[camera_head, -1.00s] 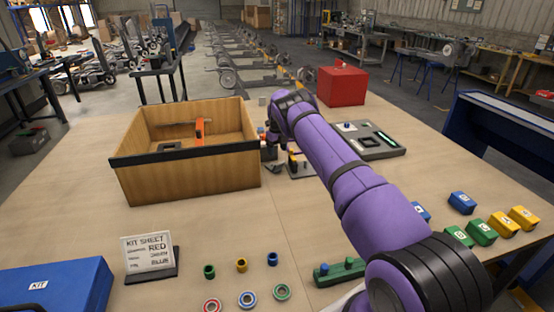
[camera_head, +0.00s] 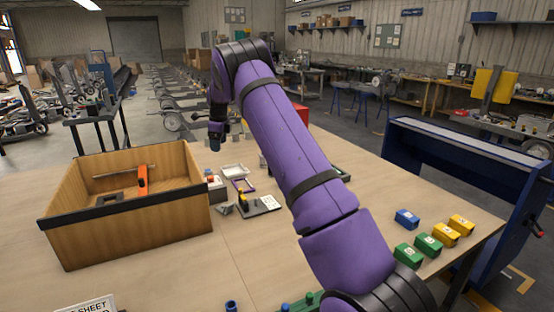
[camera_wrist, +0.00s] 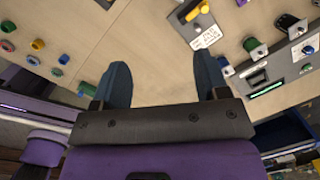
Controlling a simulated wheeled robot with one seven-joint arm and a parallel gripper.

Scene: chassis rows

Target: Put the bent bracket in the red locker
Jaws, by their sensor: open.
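The red locker (camera_head: 302,114) is at the back of the table in the head view, mostly hidden behind my purple arm. A small grey angled piece (camera_head: 226,209) lies on the table just right of the wooden bin; it looks like the bent bracket, but it is too small to be sure. My gripper (camera_head: 215,143) is raised above the table, behind and above the bin's right side. In the wrist view my gripper (camera_wrist: 160,82) has its two dark fingers wide apart, with only table between them.
The wooden bin (camera_head: 125,223) holds an orange-handled tool (camera_head: 142,180). A grey plate with a yellow lever (camera_head: 262,206) and small trays (camera_head: 236,171) stand right of it. Green, yellow and blue blocks (camera_head: 428,243) sit at the right.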

